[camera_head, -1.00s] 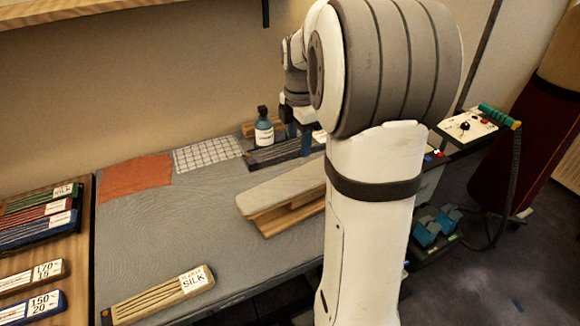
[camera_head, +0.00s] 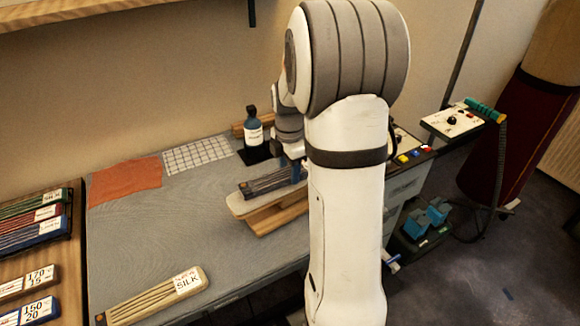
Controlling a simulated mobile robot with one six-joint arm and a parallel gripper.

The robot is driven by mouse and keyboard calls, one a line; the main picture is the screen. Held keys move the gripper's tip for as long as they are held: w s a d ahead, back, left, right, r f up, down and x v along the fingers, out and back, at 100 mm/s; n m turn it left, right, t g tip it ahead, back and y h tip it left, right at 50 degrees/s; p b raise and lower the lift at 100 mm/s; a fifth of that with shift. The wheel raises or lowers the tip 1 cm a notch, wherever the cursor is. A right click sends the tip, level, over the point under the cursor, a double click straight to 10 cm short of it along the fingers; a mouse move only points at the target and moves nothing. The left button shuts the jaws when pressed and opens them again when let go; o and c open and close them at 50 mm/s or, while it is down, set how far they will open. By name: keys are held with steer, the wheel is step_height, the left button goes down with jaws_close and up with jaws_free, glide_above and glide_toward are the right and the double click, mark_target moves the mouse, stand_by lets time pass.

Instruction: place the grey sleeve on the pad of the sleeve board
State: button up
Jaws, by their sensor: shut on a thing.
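The grey sleeve (camera_head: 265,184), dark with lighter stripes, is over the left end of the sleeve board's pale pad (camera_head: 239,207). I cannot tell if it touches the pad or hangs just above it. The sleeve board (camera_head: 275,217) has a wooden base and stands on the grey table. My gripper (camera_head: 299,171) is shut on the sleeve at its right part. My arm hides most of the gripper and the right end of the board.
A dark blue bottle (camera_head: 253,130) stands behind the board. A checked cloth (camera_head: 198,154) and an orange cloth (camera_head: 125,181) lie at the back left. The table's middle left is clear.

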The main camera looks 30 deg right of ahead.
mark_target(289, 172)
steer(key=o, duration=1)
steer(key=shift+f, duration=0.1)
step_height(289, 172, up, 11)
steer(key=shift+s+a+f+m+t, duration=0.45)
steer(key=shift+s+a+m, duration=1.9)
steer(key=shift+s+m, duration=0.85)
steer(key=shift+s+a+f+m+t, duration=0.3)
steer(key=shift+s+a+m+t, duration=0.25)
steer(key=shift+s+a+m, duration=2.2)
steer(key=shift+s+a+f+m+t, duration=0.45)
steer(key=shift+s+a+m, duration=1.45)
steer(key=shift+s+m, duration=1.7)
steer(key=shift+s+n, duration=0.25)
steer(key=shift+n, duration=0.1)
